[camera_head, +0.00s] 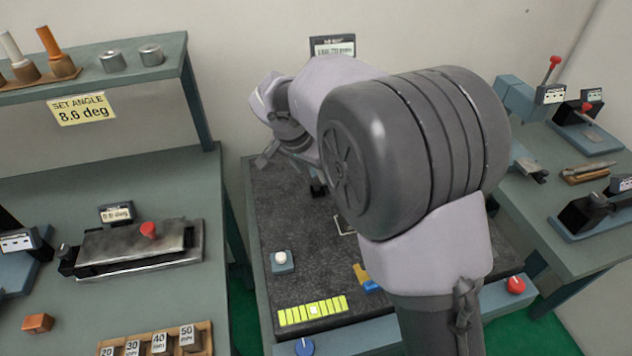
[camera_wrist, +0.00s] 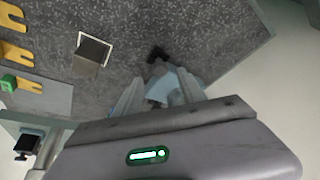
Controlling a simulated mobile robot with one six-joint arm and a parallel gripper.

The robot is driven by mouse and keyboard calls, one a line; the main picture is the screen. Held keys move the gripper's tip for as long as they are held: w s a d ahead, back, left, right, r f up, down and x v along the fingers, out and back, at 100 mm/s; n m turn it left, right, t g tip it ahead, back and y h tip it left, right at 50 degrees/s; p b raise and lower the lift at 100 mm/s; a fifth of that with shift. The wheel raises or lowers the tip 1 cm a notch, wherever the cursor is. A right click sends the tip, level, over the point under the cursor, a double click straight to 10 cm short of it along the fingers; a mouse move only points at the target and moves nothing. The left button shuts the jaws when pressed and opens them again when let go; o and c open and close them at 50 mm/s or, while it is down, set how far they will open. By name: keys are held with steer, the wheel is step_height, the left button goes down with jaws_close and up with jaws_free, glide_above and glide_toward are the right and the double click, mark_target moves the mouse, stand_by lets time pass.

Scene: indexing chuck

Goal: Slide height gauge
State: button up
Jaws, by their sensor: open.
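My gripper (camera_wrist: 160,90) is open above the dark speckled plate, its two fingers on either side of a pale blue part (camera_wrist: 160,92) with a small black piece (camera_wrist: 158,54) beyond it. This is probably the height gauge; I cannot tell whether the fingers touch it. In the head view my gripper (camera_head: 284,158) is at the far left part of the speckled plate (camera_head: 290,220), and my arm hides much of that plate. A small display (camera_head: 334,47) with blurred text shows behind my arm. A square with a white outline (camera_wrist: 95,47) lies on the plate.
Yellow forked pieces (camera_wrist: 14,50) lie at the wrist view's left. A white button (camera_head: 281,258), a yellow-green strip (camera_head: 312,311), a blue knob (camera_head: 304,346) and a red knob (camera_head: 516,285) are near the front. Benches with fixtures flank the plate; a shelf (camera_head: 120,75) stands left.

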mark_target(316, 180)
steer(key=b+x, duration=0.1)
steer(key=x, duration=0.3)
steer(key=shift+w+d+f, duration=0.1)
steer(key=shift+f, duration=0.15)
jaws_close()
stand_by(1.1)
